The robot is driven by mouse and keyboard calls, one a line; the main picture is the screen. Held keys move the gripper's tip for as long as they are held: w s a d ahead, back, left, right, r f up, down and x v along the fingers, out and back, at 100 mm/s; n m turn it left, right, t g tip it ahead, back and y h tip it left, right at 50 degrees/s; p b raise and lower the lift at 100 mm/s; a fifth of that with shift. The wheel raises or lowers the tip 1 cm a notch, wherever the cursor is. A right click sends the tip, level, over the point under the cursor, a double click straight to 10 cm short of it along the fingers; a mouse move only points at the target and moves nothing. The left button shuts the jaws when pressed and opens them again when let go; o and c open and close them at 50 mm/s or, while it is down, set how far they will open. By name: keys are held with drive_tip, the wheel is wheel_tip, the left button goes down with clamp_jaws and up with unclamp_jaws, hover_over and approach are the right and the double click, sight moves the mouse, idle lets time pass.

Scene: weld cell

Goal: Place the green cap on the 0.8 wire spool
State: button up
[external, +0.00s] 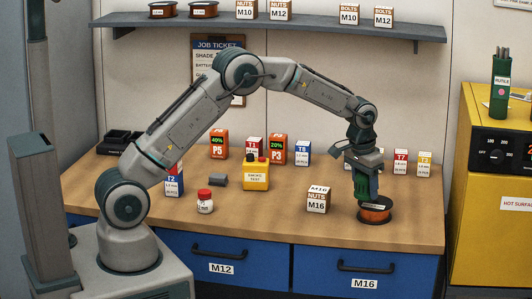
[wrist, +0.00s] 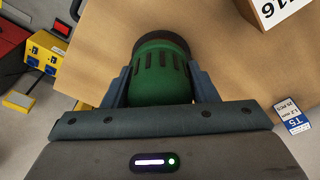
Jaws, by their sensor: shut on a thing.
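My gripper (external: 363,177) points down at the right front of the bench and is shut on the green cap (external: 360,188). In the wrist view the slotted green cap (wrist: 158,75) sits between the two fingers, with a dark band at its far end. A wire spool (external: 375,215), orange with dark rims, lies flat on the bench directly below the cap. The cap's lower end is at or just above the spool's top; I cannot tell whether they touch. The spool's label is not readable, and the cap hides most of what is under it in the wrist view.
A NUTS M16 box (external: 318,200) stands left of the spool. A yellow smoke test box (external: 256,174), a red-lidded jar (external: 205,202) and battery boxes stand further left. Small T7 (external: 401,162) and T3 boxes stand behind right. The bench's front edge is close to the spool.

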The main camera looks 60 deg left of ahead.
sight(365, 195)
drive_tip(key=shift+f, duration=1.35)
drive_tip(key=shift+f, duration=0.1)
drive_tip(key=shift+f, duration=0.15)
drive_tip(key=o, duration=1)
